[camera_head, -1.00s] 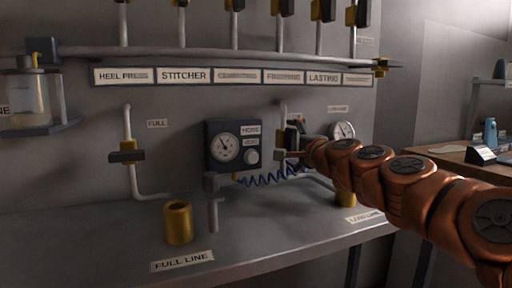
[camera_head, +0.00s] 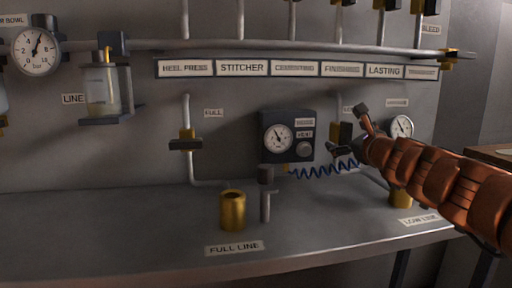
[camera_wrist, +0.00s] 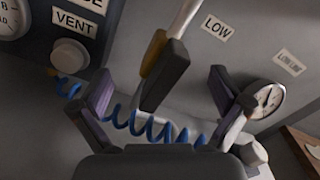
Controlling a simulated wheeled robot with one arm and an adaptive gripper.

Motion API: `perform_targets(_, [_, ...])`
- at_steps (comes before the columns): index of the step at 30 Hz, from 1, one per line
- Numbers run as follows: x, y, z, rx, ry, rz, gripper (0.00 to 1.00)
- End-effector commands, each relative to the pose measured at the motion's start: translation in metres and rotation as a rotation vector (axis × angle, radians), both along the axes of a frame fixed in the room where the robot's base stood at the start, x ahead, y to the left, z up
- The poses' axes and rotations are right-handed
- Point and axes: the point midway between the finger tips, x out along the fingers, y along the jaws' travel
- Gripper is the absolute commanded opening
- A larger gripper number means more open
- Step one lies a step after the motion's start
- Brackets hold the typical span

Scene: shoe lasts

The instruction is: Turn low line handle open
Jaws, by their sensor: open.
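The low line valve has a brass body (camera_wrist: 153,53) and a dark bar handle (camera_wrist: 166,78) on a pale pipe, beside the LOW label (camera_wrist: 217,27). In the head view the dark valve handle (camera_head: 341,131) is partly behind my gripper (camera_head: 352,130). In the wrist view my gripper (camera_wrist: 160,92) is open, one finger on each side of the handle with gaps. The handle appears between the fingers, not gripped; its exact depth and turn are hard to tell. The LOW LINE label (camera_head: 420,217) lies at the bench edge.
A regulator box (camera_head: 287,136) with VENT knob stands left of the valve, with a blue coiled hose (camera_head: 325,170) beneath. A gauge (camera_head: 401,127) is close on the right. The full line valve (camera_head: 186,141) and brass cup (camera_head: 232,210) are farther left.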

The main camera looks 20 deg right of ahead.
Motion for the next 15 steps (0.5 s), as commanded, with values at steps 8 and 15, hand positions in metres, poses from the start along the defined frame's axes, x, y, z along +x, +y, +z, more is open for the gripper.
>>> perform_targets(8, [-0.0002, -0.0016, -0.0002, 0.25, -0.02, -0.002, 1.0])
perform_targets(15, [-0.0001, -0.0026, -0.0006, 0.394, -0.032, -0.002, 1.0])
